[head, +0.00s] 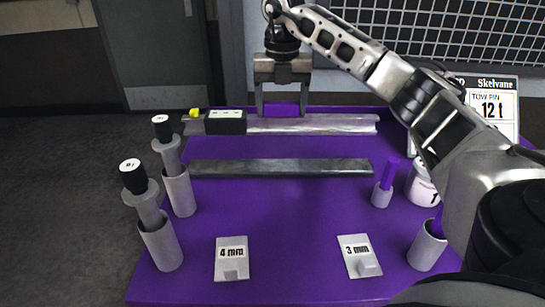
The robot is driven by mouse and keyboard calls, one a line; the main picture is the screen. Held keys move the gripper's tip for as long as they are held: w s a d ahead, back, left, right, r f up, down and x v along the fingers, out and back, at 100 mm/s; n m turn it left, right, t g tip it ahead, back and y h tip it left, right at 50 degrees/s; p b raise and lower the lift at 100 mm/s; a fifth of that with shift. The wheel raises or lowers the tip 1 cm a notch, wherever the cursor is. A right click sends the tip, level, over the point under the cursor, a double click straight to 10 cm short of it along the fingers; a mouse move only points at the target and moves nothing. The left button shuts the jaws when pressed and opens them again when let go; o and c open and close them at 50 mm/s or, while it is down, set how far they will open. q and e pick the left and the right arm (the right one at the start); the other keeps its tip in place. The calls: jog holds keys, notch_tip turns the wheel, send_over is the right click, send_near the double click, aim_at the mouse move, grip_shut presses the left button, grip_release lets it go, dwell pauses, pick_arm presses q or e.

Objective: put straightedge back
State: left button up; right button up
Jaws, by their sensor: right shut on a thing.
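A long pale metal bar, which I take for the straightedge (340,124), lies crosswise near the back edge of the purple table. My right gripper (283,112) comes down on the middle of this bar from above. Its two fingers are spread along the bar, with a purple patch between them. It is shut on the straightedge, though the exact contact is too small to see. A second, darker flat bar (280,168) lies parallel, nearer to me. My left gripper is not in view.
A dark box (225,122) sits at the pale bar's left end. Grey holders with black-topped pins (148,212) stand at left. Labelled plates (232,259) (359,256) lie in front. Cups (382,195) (427,246) and a white jar (422,185) stand at right. The table's middle is clear.

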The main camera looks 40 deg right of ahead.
aim_at(281, 133)
notch_tip(281, 133, down, 9)
jog(key=shift+f+p, duration=0.1)
jog(key=shift+p, duration=0.25)
jog(key=shift+f, duration=0.15)
jog(key=o, duration=1.4)
notch_tip(281, 133, up, 12)
jog(key=shift+r, duration=0.1)
